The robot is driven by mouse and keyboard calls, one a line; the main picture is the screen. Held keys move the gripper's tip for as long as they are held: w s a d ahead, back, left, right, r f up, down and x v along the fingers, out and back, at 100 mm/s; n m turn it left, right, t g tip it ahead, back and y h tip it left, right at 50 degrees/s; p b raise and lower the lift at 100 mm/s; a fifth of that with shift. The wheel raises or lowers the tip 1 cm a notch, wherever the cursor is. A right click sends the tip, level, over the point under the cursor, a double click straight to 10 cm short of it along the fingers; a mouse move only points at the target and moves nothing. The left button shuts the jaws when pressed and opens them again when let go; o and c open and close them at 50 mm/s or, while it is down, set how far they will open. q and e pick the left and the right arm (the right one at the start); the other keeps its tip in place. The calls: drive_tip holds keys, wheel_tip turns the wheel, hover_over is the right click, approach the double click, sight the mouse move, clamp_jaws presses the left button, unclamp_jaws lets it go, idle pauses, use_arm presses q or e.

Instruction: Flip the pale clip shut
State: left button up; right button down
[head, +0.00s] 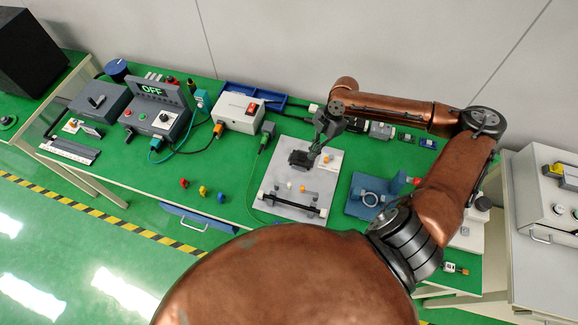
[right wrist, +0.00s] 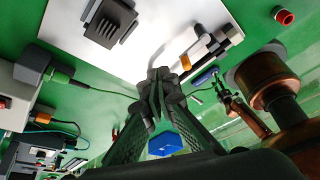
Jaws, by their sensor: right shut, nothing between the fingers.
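A pale board (head: 322,183) lies on the green bench. It carries a dark finned block (head: 300,159), a black bar (head: 291,204) along its near edge, and small pale and orange pieces (head: 302,188) between them. I cannot tell for certain which piece is the pale clip, or how far it is closed. My right gripper (head: 314,154) is above the board, close to the finned block. It is shut and empty. In the right wrist view its closed fingertips (right wrist: 158,76) are in front of the board (right wrist: 80,48), with the finned block (right wrist: 110,22) beyond.
A white box with a red switch (head: 240,112) and a grey unit reading OFF (head: 158,112) stand left of the board. Coloured knobs (head: 203,190) are nearer the front edge. A blue fixture (head: 368,196) stands just right of the board. Cables run along the bench.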

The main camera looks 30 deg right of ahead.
drive_tip(key=x, duration=0.9)
drive_tip(key=shift+s+a+f, duration=0.1)
drive_tip(key=shift+s, duration=0.05)
drive_tip(key=a, duration=0.3)
drive_tip(key=shift+s+f, duration=0.2)
drive_tip(key=shift+f, duration=0.1)
drive_tip(key=shift+a, duration=0.55)
use_arm(q)
drive_tip(key=shift+s+a, duration=0.1)
drive_tip(key=shift+s, duration=0.85)
drive_tip(key=shift+w+r, duration=0.1)
drive_tip(key=shift+w, duration=0.05)
use_arm(e)
drive_tip(key=shift+a, duration=0.1)
